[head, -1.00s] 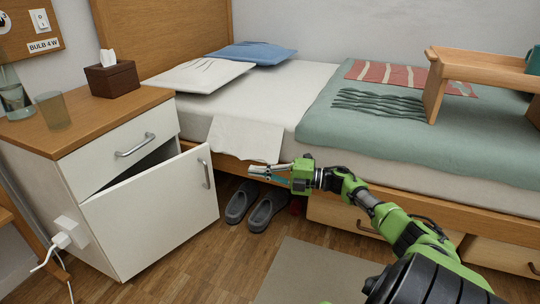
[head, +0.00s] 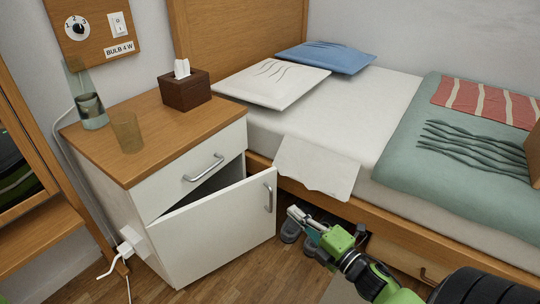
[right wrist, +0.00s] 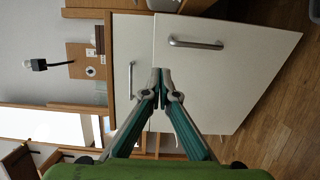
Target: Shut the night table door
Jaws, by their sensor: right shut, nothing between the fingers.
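The night table (head: 125,165) stands left of the bed. It has a wooden top and white front. Its white door (head: 222,232) is swung partly open, with a dark gap showing behind its top edge. A metal handle (head: 268,197) sits near the door's free edge, and in the right wrist view the door (right wrist: 215,75) fills the right half with its handle (right wrist: 196,42). My right gripper (head: 292,212) is shut and empty, to the right of the door's free edge, apparently apart from it. It also shows in the right wrist view (right wrist: 160,72). My left gripper is not in view.
The drawer (head: 190,170) above the door looks closed. The bed (head: 400,195) bounds the right side.

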